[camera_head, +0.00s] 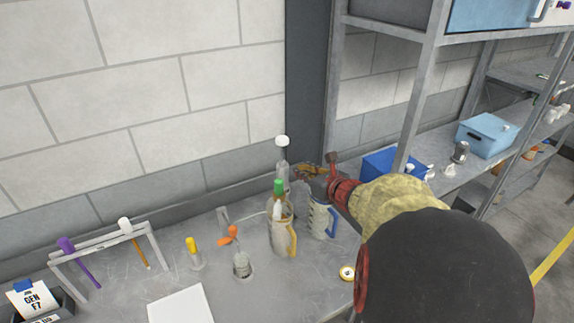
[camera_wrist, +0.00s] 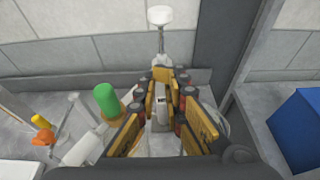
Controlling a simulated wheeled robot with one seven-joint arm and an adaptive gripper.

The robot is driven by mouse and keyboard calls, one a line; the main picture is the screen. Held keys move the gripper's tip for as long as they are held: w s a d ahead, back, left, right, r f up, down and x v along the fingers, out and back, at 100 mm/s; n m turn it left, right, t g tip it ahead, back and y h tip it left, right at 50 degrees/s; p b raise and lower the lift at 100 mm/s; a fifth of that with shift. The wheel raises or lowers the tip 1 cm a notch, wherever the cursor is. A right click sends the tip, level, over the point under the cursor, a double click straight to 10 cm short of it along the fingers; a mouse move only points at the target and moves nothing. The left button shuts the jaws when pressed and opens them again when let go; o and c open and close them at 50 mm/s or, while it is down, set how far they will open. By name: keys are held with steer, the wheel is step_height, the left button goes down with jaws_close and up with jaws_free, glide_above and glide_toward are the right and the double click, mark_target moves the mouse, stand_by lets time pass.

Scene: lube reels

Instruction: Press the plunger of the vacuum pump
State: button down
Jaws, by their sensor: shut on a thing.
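The vacuum pump's plunger has a round white knob (camera_head: 282,141) on a grey shaft, standing upright at the back of the bench near the wall. The knob also shows at the top of the wrist view (camera_wrist: 160,15), with its shaft running down behind my fingertips. My gripper (camera_head: 300,173) reaches in from the right, below the knob. In the wrist view my gripper's yellow-padded fingers (camera_wrist: 161,84) close around the grey pump body (camera_wrist: 160,106) under the shaft. The knob is clear of the fingers. The pump's lower part is mostly hidden in the head view.
A green-capped bottle (camera_head: 279,187) stands close left of my gripper, in a beige-handled jug (camera_head: 283,236). A blue-handled jug (camera_head: 322,220) stands below my wrist. A yellow-capped bottle (camera_head: 192,246) and a rack (camera_head: 55,268) are left. A shelf post (camera_head: 333,85) rises close behind.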

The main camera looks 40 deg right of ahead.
mark_target(282, 162)
steer(key=shift+w+f, duration=0.1)
steer(key=b+x, duration=0.1)
steer(key=x, duration=0.8)
steer(key=shift+w+d+f, duration=0.1)
steer(key=shift+w+f, duration=0.05)
steer(key=shift+w, duration=0.2)
steer(key=shift+r+p, duration=0.6)
steer(key=shift+r, duration=1.7)
